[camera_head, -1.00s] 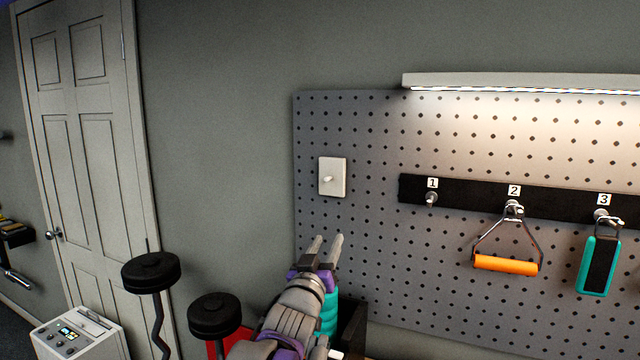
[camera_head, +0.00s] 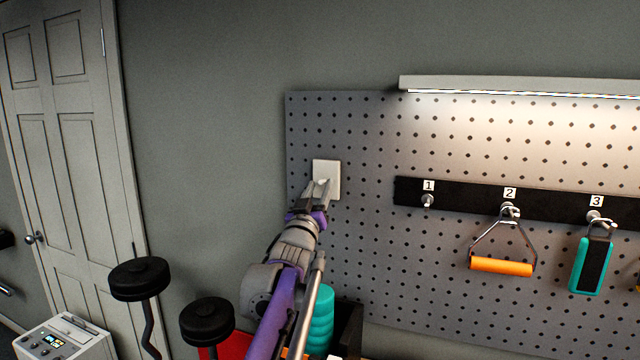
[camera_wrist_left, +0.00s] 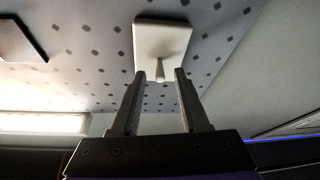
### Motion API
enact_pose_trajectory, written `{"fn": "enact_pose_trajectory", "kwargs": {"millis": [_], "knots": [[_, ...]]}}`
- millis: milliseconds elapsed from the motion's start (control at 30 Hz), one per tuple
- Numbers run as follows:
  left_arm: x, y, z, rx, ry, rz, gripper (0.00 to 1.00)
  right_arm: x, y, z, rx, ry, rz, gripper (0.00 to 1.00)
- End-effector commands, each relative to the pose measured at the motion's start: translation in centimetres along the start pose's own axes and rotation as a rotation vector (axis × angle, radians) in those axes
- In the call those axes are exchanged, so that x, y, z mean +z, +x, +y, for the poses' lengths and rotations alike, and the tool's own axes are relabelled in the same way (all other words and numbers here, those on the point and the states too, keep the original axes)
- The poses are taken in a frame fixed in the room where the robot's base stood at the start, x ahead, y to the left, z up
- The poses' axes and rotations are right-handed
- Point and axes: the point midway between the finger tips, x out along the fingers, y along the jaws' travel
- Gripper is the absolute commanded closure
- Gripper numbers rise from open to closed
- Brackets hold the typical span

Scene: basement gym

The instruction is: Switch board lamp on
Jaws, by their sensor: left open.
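The white switch plate (camera_head: 332,172) is mounted on the left part of the grey pegboard. Its toggle is hidden behind my gripper in the head view. In the left wrist view the plate (camera_wrist_left: 161,36) shows with its toggle sticking out toward the gap between my fingertips. My left gripper (camera_head: 318,189) is raised in front of the plate, and its fingers (camera_wrist_left: 159,75) are open, one on each side of the toggle's tip. I cannot tell whether they touch it. The board lamp (camera_head: 520,87) above the pegboard is lit along its lower edge. My right gripper is not in view.
A black hook rail (camera_head: 460,199) right of the switch carries an orange-handled grip (camera_head: 501,265) and a teal item (camera_head: 591,265). Black-topped bars (camera_head: 140,279) and a white control box (camera_head: 65,341) stand at lower left. The wall beside the pegboard is clear.

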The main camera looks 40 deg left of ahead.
Motion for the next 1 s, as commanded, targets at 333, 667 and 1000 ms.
{"fn": "enact_pose_trajectory", "kwargs": {"millis": [333,667,1000], "knots": [[0.11,1.15,0.0,0.0,0.0,-0.001,0.55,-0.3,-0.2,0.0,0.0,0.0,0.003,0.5],[0.09,1.12,0.0,0.0,0.0,-0.001,0.98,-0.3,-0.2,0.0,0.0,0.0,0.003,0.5],[-0.02,1.15,0.04,-0.001,0.0,-0.009,1.0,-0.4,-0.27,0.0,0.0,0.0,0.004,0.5]]}}
